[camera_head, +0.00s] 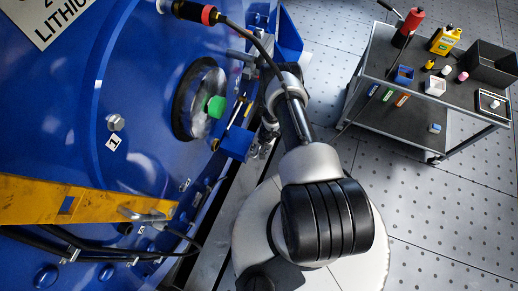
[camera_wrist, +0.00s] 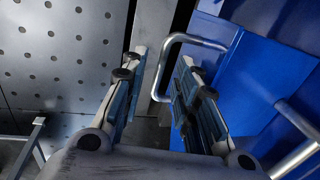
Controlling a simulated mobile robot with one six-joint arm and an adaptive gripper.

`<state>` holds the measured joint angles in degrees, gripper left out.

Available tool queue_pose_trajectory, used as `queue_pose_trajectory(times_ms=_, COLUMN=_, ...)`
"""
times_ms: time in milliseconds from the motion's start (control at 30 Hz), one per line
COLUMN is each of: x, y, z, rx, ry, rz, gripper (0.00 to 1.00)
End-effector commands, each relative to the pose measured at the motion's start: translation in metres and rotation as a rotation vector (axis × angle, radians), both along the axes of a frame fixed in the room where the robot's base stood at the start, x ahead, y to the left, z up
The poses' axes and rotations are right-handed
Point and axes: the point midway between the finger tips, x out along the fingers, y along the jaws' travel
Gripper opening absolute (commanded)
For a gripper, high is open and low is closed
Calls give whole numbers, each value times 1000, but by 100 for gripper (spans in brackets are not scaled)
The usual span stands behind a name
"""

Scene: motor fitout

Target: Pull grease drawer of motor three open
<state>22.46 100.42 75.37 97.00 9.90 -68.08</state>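In the wrist view a bent metal handle (camera_wrist: 162,70) stands out from a blue drawer-like box (camera_wrist: 222,75). My gripper (camera_wrist: 158,66) is open, one finger on each side of the handle's bar. Gaps show on both sides of the bar; whether it lies fully between the pads in depth I cannot tell. A second metal handle (camera_wrist: 298,150) is on the blue surface at lower right. In the head view the blue motor housing (camera_head: 130,60) fills the left, with a small blue box (camera_head: 237,143) near my wrist. My arm partly hides this area.
A grey cart (camera_head: 400,125) with bottles, small boxes and a dark bin (camera_head: 492,62) stands at right. A yellow beam (camera_head: 70,200) and dark cables lie at lower left. Perforated floor (camera_head: 420,210) is clear between my arm and the cart.

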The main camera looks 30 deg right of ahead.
Motion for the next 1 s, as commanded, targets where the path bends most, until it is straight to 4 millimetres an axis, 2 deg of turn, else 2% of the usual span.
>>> queue_pose_trajectory(times_ms=67, x=0, y=0, z=0, rx=0, ry=0, rz=0, gripper=24)
queue_pose_trajectory(times_ms=433, x=0, y=0, z=0, rx=0, ry=0, rz=0, gripper=0)
queue_pose_trajectory(times_ms=1000, x=-1, y=0, z=-1, rx=0, ry=0, rz=0, gripper=0)
